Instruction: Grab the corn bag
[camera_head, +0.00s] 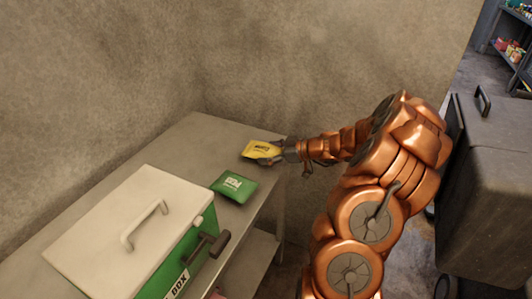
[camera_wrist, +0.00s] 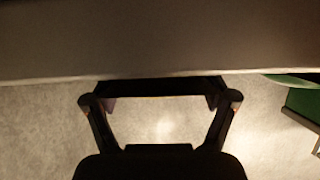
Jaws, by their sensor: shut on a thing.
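The yellow corn bag (camera_head: 262,149) is at the far right end of the grey table in the head view, its print too small to read surely. My gripper (camera_head: 284,154) reaches it from the right and is shut on its right edge. The bag looks close to the tabletop; I cannot tell whether it touches. In the wrist view my gripper (camera_wrist: 160,92) shows dark finger links either side, and the bag cannot be made out there.
A green bag (camera_head: 233,186) lies on the table (camera_head: 195,150) nearer the front. A green box with a white lid (camera_head: 130,225) and a handle stands at the left. Walls close off the back. A dark grey container (camera_head: 490,160) stands at the right.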

